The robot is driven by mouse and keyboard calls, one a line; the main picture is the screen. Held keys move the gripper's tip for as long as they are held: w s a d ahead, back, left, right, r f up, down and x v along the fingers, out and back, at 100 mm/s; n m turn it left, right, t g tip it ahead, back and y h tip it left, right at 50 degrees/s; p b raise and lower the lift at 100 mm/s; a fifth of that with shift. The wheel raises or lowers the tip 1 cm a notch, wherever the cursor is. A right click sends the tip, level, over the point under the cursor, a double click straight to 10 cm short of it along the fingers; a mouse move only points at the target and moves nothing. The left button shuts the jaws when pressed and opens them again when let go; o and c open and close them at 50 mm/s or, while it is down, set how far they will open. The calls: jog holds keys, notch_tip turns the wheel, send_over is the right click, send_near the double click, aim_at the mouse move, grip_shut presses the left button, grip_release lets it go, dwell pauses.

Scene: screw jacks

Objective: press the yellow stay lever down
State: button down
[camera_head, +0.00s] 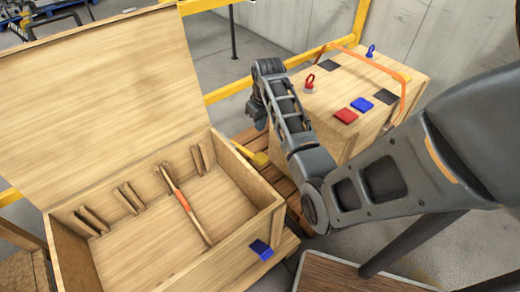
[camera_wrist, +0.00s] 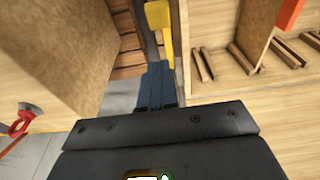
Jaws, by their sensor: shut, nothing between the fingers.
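The yellow stay lever (camera_head: 250,154) sticks out at the right side of the open wooden crate (camera_head: 238,176), in the gap towards the closed wooden box. In the wrist view the yellow lever (camera_wrist: 160,28) is at the top middle, just beyond my fingertips. My gripper (camera_head: 257,117) is above the gap, near the lever. In the wrist view my gripper (camera_wrist: 154,72) has its fingers together and empty, pointing towards the lever. I cannot tell whether they touch it. The crate's large lid (camera_head: 100,85) stands raised at the back left.
The closed wooden box (camera_head: 395,72) at the right carries red and blue rings, coloured pads and an orange strap (camera_head: 404,97). Yellow rails stand behind.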

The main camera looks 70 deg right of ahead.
send_over(265, 163)
jog(key=w+d, duration=0.2)
jog(key=w, duration=0.2)
jog(key=f, duration=0.9)
jog(key=shift+s+d, duration=0.2)
jog(key=f, duration=0.3)
jog(key=shift+s+a+f, duration=0.15)
jog(key=shift+s+a, duration=0.1)
jog(key=shift+s, duration=0.15)
jog(key=shift+s+a+f, duration=0.1)
jog(key=shift+f, duration=0.4)
jog(key=shift+f, duration=0.15)
jog(key=f+b, duration=0.1)
jog(key=f, duration=0.1)
jog(key=s+a+f+t+h+b, duration=0.1)
jog(key=f+b, duration=0.1)
jog(key=s+f+t+b, duration=0.1)
jog(key=f, duration=0.1)
jog(key=shift+a+f, duration=0.1)
jog(key=shift+a, duration=0.05)
jog(key=shift+s+f+b, duration=0.2)
jog(key=shift+f+b, duration=0.1)
jog(key=shift+f, duration=0.15)
